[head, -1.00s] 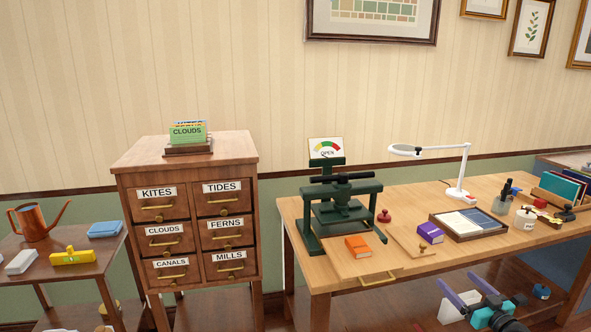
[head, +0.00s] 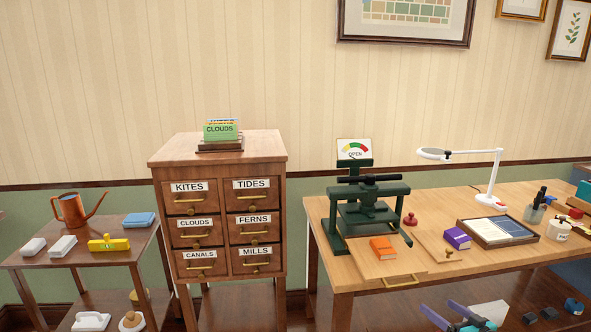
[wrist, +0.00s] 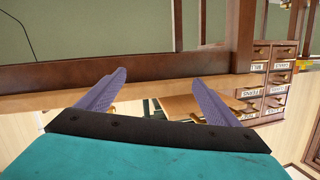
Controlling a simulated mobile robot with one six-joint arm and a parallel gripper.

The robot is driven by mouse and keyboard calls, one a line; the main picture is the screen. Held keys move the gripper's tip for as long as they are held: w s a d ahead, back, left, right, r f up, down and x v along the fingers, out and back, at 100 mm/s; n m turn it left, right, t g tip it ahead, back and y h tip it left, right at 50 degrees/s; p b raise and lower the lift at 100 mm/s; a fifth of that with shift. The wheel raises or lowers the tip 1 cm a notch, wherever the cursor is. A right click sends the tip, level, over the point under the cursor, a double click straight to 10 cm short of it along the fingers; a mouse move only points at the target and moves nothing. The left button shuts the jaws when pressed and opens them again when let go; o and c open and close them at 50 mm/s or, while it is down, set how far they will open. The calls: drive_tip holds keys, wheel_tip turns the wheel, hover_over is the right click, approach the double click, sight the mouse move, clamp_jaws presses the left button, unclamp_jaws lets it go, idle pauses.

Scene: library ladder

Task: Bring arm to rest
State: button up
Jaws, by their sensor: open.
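My gripper (wrist: 157,100) is open and empty in the wrist view, its two purple fingers spread apart with nothing between them. The wrist view is upside down relative to the room, with the drawer cabinet (wrist: 268,85) at its right. My gripper looks clear of the bench objects. The rest of my arm is cut off by the frame.
The card cabinet (head: 165,162) stands left of the bench, with green cards (head: 221,132) on top. A side table (head: 35,259) holds a copper watering can (head: 72,210). The bench carries a green press (head: 367,213), an orange book (head: 383,248), a purple book (head: 457,238) and a lamp (head: 482,197).

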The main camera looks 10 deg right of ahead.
drive_tip(key=a+f+g+y+p, duration=0.15)
drive_tip(key=a+f+g, duration=0.25)
drive_tip(key=a+f, duration=0.7)
drive_tip(key=a+f+g+y, duration=0.35)
drive_tip(key=a+f, duration=0.35)
drive_tip(key=a, duration=0.8)
drive_tip(key=s+a+f+g, duration=0.7)
drive_tip(key=s+a+f, duration=0.25)
drive_tip(key=a, duration=0.35)
drive_tip(key=s+a+f+g+h+p, duration=0.1)
drive_tip(key=s+a+f+g+h, duration=0.1)
drive_tip(key=s, duration=0.7)
drive_tip(key=s+a+f+g+h, duration=0.2)
drive_tip(key=s+f+g+h, duration=0.2)
drive_tip(key=s, duration=0.6)
drive_tip(key=shift+f+n+h+p, duration=0.25)
drive_tip(key=shift+n+h+p, duration=0.1)
drive_tip(key=shift+h, duration=0.25)
